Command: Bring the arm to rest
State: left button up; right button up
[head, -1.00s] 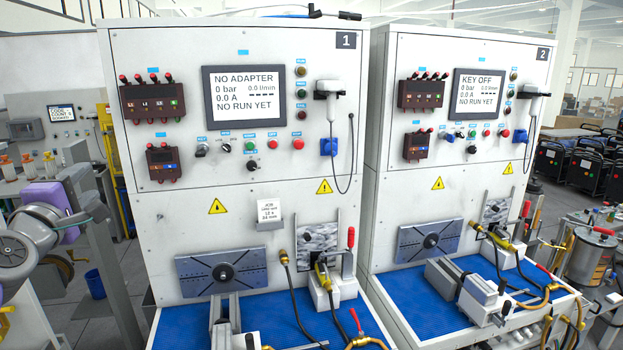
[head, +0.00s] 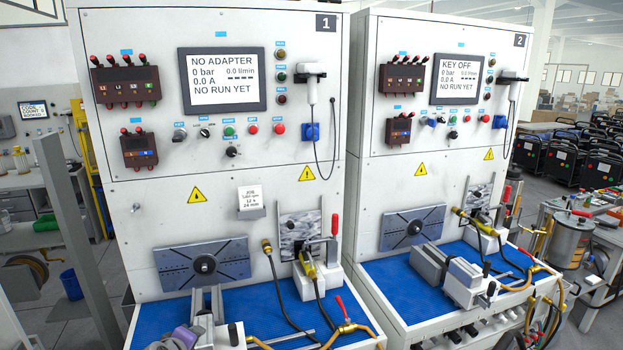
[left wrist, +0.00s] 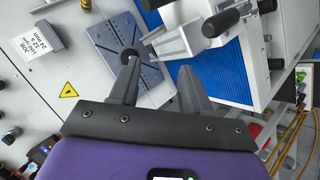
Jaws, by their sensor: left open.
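My left gripper (left wrist: 160,66) shows in the left wrist view with its two grey fingers apart and nothing between them. Its purple housing fills the bottom of that view. The fingers point toward the slotted grey plate (left wrist: 128,38) and the clamp fixture (left wrist: 182,40) of a test bench. In the head view only a purple and grey part of my left arm shows at the bottom edge, in front of bench 1; the fingers cannot be made out there. The slotted plate (head: 232,257) also shows there. My right gripper is in neither view.
Bench 1 (head: 160,190) reads "NO ADAPTER" and bench 2 (head: 430,160) reads "KEY OFF". The blue mat (head: 262,310) carries hoses and a red-handled clamp (head: 335,225). A grey post (head: 75,240) stands at left, with a blue bin (head: 71,284) beyond it.

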pick_arm(q)
jog(key=s+d+f+m+g+h+b, duration=0.1)
jog(key=s+d+f+g, duration=0.15)
jog(key=f, duration=0.55)
jog(key=s+d+f+m+g+b, duration=0.1)
jog(key=s+d+f+m, duration=0.1)
jog(key=s+d+f, duration=0.35)
jog(key=s+d+f+m+g+h+b, duration=0.1)
jog(key=s+d+f, duration=0.1)
jog(key=f, duration=0.7)
jog(key=s+d+f+m+g+h+b, duration=0.1)
jog(key=s+d+f, duration=0.4)
jog(key=s, duration=0.6)
jog(key=s+d+f+m+g+h+b, duration=0.1)
jog(key=s+d+f+m+g, duration=0.3)
jog(key=s+f, duration=0.6)
jog(key=shift+s+d+m+b, duration=0.45)
jog(key=shift+d+m+b, duration=0.05)
jog(key=shift+d+b, duration=0.15)
jog(key=shift+g, duration=0.25)
